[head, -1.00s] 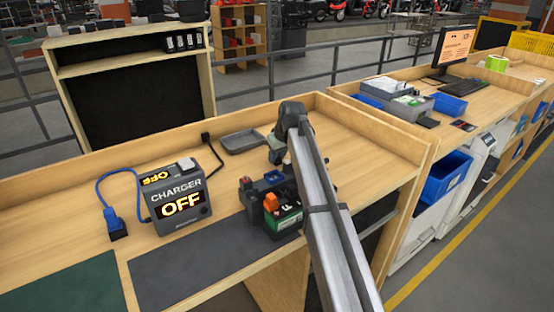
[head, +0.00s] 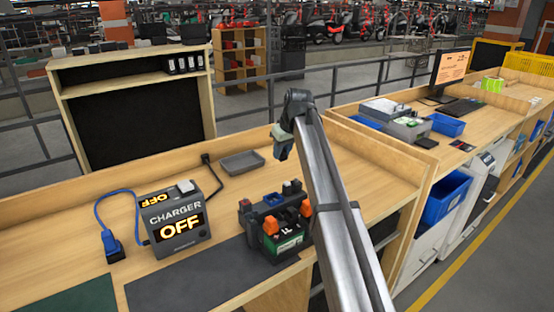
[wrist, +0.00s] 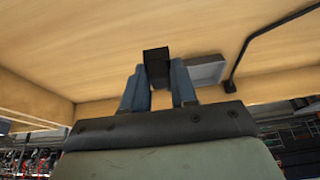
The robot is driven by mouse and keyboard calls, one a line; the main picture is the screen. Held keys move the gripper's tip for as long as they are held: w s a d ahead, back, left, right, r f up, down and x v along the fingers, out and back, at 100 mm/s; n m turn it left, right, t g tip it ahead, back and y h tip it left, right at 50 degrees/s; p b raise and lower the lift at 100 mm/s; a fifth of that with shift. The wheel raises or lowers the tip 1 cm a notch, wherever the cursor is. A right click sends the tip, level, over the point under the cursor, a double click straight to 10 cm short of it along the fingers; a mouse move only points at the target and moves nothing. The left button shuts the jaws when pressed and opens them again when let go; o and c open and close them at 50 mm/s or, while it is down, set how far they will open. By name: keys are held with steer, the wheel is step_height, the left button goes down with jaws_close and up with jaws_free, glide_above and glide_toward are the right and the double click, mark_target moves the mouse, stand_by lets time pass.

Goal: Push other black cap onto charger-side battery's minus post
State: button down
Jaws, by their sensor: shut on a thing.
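In the head view my gripper (head: 283,150) hangs above the bench, behind and above the battery group. In the wrist view its two blue-grey fingers (wrist: 158,88) are shut on a small black cap (wrist: 156,60), which sticks out past the fingertips. In the head view the cap cannot be made out. A green and black battery (head: 287,243) stands at the front of the group, with orange caps (head: 270,226) on top. Dark blocks with small reddish tops (head: 245,206) stand behind it. The minus post cannot be told apart at this size.
The charger (head: 175,222), reading OFF, stands left of the batteries, with a blue cable and plug (head: 112,244). A shallow grey tray (head: 241,163) lies at the back, and a dark mat (head: 200,280) lies in front. The bench right of the batteries is partly behind my arm.

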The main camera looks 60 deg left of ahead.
steer(key=w+d+r+m, duration=0.1)
steer(key=d+r, duration=0.2)
steer(key=d, duration=0.5)
steer(key=w+d+r, duration=0.2)
steer(key=d+r, duration=0.1)
steer(key=d, duration=0.6)
steer(key=shift+n, duration=0.4)
steer(key=s+d, duration=0.2)
steer(key=s+d+f, duration=0.1)
steer(key=s+d, duration=0.1)
steer(key=d, duration=0.1)
steer(key=shift+s+d+f, duration=0.15)
steer(key=shift+d+f, duration=0.05)
steer(key=shift+s+d+f+n, duration=0.1)
steer(key=shift+s+d+n, duration=0.1)
steer(key=shift+n, duration=0.1)
steer(key=shift+f, duration=2.3)
steer(key=shift+f, duration=1.1)
steer(key=c, duration=0.8)
jaws_free()
steer(key=shift+r, duration=0.1)
